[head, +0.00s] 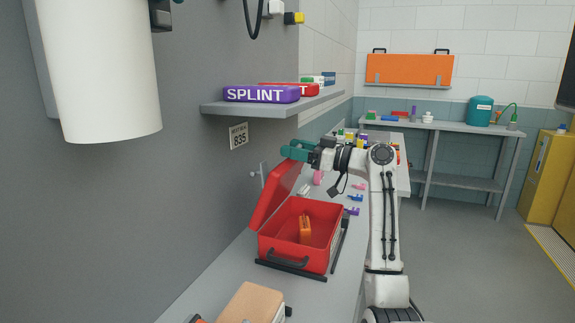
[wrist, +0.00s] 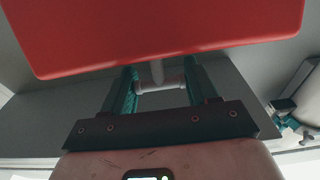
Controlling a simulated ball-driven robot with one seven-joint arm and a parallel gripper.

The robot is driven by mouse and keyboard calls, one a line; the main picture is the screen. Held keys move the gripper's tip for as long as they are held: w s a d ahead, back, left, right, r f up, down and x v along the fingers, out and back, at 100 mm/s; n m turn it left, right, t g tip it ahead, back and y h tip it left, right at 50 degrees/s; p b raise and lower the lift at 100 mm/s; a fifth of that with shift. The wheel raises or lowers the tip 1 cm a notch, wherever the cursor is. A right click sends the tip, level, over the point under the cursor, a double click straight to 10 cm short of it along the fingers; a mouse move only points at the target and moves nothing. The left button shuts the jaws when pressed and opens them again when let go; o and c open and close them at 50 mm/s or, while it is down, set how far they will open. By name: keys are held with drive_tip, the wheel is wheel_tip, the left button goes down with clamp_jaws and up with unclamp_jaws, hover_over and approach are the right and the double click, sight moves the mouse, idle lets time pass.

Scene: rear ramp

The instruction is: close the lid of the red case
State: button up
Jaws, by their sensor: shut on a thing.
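The red case (head: 285,250) stands open on the grey bench, with its black handle at the near side. An orange item (head: 305,229) stands inside it. Its red lid (head: 274,196) is raised and leans back to the left, close to the wall.
A wall shelf (head: 270,105) with a purple SPLINT box (head: 262,94) hangs just above my gripper. Small coloured items lie on the bench right of the lid. A tan box (head: 252,302) stands at the near end.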

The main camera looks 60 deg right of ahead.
drive_tip(key=s+d+f+t+b, duration=0.1)
drive_tip(key=s+f+t+b, duration=0.6)
drive_tip(key=b, duration=1.7)
drive_tip(key=s+f, duration=0.3)
drive_tip(key=s, duration=0.2)
drive_tip(key=shift+f+t+b, duration=0.3)
drive_tip(key=shift+f, duration=0.05)
drive_tip(key=o, duration=1.4)
drive_tip(key=shift+s, duration=0.1)
drive_tip(key=s, duration=0.4)
drive_tip(key=s+p, duration=0.1)
drive_tip(key=s, duration=0.3)
drive_tip(key=s+d+p, duration=0.1)
drive_tip(key=s, duration=0.3)
drive_tip(key=shift+s+f, duration=0.35)
drive_tip(key=shift+f, duration=0.05)
